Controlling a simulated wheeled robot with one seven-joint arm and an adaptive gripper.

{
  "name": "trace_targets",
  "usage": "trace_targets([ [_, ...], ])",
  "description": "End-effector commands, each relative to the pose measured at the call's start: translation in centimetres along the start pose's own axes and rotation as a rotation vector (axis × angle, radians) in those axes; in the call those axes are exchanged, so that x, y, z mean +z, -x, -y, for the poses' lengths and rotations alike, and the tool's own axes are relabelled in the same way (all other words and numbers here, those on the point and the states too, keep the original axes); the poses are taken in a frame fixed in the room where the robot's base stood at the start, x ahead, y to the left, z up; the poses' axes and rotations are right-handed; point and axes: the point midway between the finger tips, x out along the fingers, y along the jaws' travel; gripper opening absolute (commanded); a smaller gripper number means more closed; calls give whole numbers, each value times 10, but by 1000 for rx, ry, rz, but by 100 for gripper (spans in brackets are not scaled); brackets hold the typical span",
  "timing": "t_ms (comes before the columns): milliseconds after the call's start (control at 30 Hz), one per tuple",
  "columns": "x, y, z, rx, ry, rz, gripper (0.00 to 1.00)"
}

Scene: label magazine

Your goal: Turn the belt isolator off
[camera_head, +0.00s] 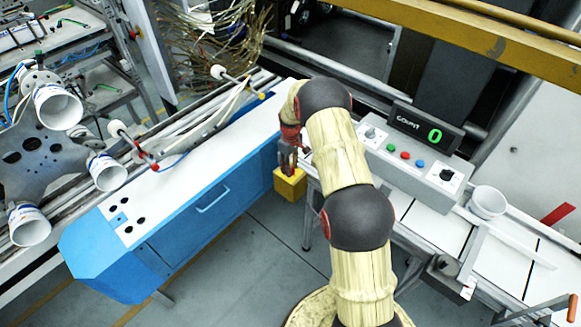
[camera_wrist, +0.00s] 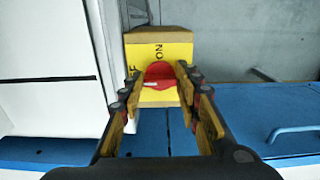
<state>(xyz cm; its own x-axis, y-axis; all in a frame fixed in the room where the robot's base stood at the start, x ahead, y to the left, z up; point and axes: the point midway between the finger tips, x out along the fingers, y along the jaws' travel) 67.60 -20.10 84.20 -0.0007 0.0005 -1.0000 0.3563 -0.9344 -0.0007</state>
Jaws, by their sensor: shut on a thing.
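The belt isolator is a yellow box (camera_wrist: 158,47) with a red knob (camera_wrist: 160,74). In the wrist view the word ON and part of another label show on its face. My gripper (camera_wrist: 161,78) has its fingers on both sides of the red knob and is shut on it. In the head view the yellow box (camera_head: 290,184) hangs by the blue cabinet's end, below my gripper (camera_head: 289,168).
A grey control box (camera_head: 415,160) with coloured buttons and a counter display (camera_head: 425,127) reading 0 stands right of my arm. A white cup (camera_head: 488,202) is beside it. A blue cabinet (camera_head: 190,215) with a white top lies to the left.

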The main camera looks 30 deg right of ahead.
Motion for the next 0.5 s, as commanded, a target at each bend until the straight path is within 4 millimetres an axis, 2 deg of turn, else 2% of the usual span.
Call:
trace_targets([
  [167, -1, 1, 0, 2, 1, -2, 8],
  [200, -1, 1, -1, 2, 1, -2, 33],
  [500, 0, 0, 0, 1, 0, -1, 50],
])
